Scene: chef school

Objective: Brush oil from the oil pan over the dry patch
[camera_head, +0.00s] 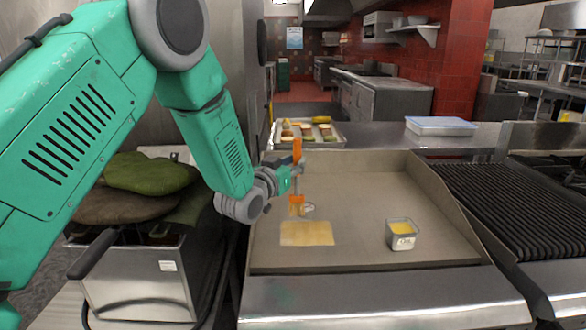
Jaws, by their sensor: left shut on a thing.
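My left gripper (294,174) is shut on an orange-handled brush (297,200), held upright over the griddle with the bristles down. A pale yellow-tan patch (307,233) lies on the griddle (365,190), just below and in front of the bristles. I cannot tell whether the bristles touch the surface. The oil pan (401,242), a small square metal container with yellow oil and a label, stands on the griddle to the right of the patch. My right gripper is not in view.
A tray of food (335,139) sits behind the griddle, and a lidded white-blue container (440,126) stands at the back right. A ribbed grill (520,195) lies to the right. Green and brown cloths or mitts (150,172) lie at the left. The griddle's right half is mostly clear.

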